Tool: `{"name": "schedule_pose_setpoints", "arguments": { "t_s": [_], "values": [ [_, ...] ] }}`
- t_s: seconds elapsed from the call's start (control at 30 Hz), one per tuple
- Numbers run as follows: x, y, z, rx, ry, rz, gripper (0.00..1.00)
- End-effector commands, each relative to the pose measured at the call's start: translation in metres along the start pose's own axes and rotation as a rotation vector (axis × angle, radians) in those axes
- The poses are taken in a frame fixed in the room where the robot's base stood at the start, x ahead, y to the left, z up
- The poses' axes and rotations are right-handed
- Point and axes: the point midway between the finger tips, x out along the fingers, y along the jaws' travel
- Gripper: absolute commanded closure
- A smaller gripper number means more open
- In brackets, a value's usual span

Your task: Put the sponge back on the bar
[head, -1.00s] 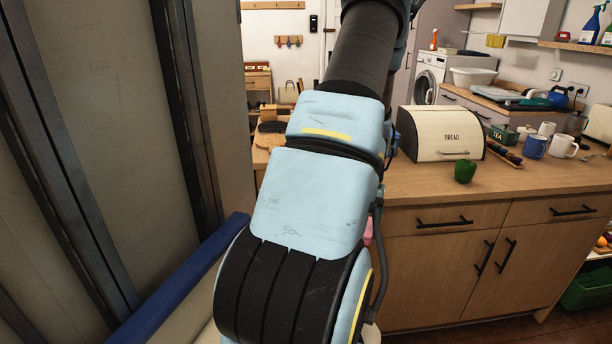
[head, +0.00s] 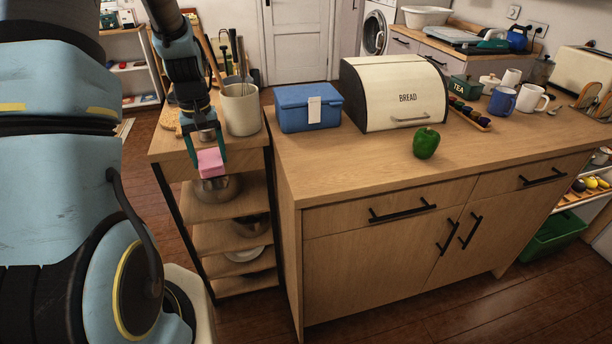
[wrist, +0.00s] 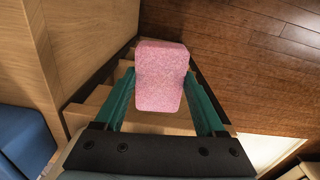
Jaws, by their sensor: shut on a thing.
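My gripper (head: 208,152) is shut on a pink sponge (head: 211,163). It holds the sponge in front of the open shelf unit at the left end of the counter, near its top board. In the wrist view the sponge (wrist: 161,76) sits between the two green fingers and sticks out past their tips. I cannot make out a bar for the sponge in the current views.
The shelf unit (head: 231,237) holds metal bowls and a plate; a utensil crock (head: 240,112) stands on top. A blue box (head: 308,107), bread bin (head: 385,95) and green pepper (head: 426,143) stand on the counter. The counter's front is clear.

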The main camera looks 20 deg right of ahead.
Motion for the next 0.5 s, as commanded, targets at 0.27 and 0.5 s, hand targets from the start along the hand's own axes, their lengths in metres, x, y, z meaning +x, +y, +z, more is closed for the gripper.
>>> {"name": "schedule_pose_setpoints", "arguments": {
  "t_s": [0.27,0.5],
  "values": [
    [-0.056,0.150,0.051,0.065,0.002,-0.001,0.88],
    [-0.090,0.210,0.098,0.080,0.004,-0.013,0.88]
  ]
}}
